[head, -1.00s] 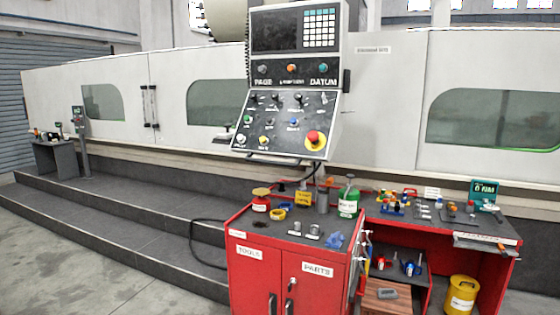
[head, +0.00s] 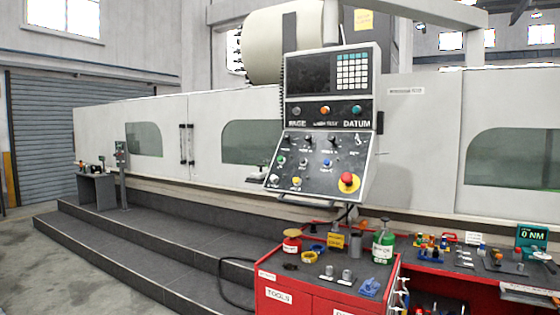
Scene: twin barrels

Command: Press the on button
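A machine control panel (head: 314,164) hangs in front of a long white machine, at the centre right of the head view. Its upper part has a dark screen (head: 308,75), a white keypad and a row of three round buttons. Its tilted lower part carries several knobs, a green button (head: 281,160), a white one (head: 273,181), a yellow one (head: 296,182), a blue one (head: 326,164) and a large red emergency knob (head: 348,182) on yellow. Button labels are too small to read, so I cannot tell which is the on button. My gripper is not in view.
A red tool cabinet (head: 284,306) with cans and small parts on top stands below the panel. A red workbench (head: 440,268) adjoins it at right. Dark steps (head: 150,250) run along the machine at left. Open concrete floor (head: 60,285) lies at lower left.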

